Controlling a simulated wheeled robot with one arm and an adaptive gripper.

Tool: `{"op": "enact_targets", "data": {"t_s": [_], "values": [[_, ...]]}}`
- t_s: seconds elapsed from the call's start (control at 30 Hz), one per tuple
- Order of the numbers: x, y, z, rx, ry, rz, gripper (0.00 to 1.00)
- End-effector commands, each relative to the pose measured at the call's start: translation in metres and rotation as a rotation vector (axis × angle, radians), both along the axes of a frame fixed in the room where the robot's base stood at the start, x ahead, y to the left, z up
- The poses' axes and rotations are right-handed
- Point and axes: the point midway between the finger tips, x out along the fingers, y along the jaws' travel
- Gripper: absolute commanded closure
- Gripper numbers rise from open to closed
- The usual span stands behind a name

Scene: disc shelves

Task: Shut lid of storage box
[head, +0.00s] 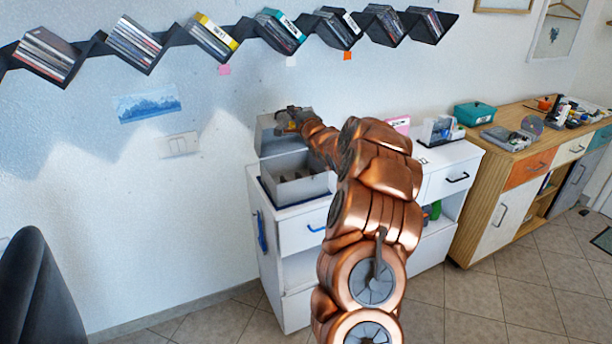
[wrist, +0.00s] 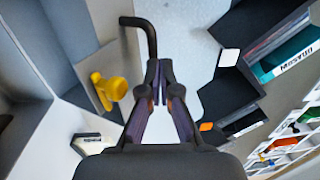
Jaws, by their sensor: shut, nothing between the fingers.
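The grey storage box (head: 300,188) stands on the left end of a white cabinet, its inside showing from above. Its grey lid (head: 266,140) stands raised at the back, near the wall, so the box is open. My gripper (head: 284,116) is at the upper part of the lid, in front of it or at its edge; I cannot tell if they touch. In the wrist view my gripper (wrist: 160,72) shows its fingertips together with nothing held. A black bent bar (wrist: 146,32) is just beyond the fingertips. My forearm hides part of the box's right side.
The white cabinet (head: 298,235) has a blue handle at its front. A zigzag disc shelf (head: 260,35) runs along the wall above. A wooden sideboard (head: 490,190) stands at the right. A dark chair (head: 40,295) is at the lower left. Floor in front is clear.

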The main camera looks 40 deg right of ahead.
Motion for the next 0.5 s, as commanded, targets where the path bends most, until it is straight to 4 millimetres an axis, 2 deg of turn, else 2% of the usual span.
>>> {"op": "enact_targets", "data": {"t_s": [0.5], "values": [[0.007,-0.013,0.005,0.001,0.001,-0.014,1.0]]}}
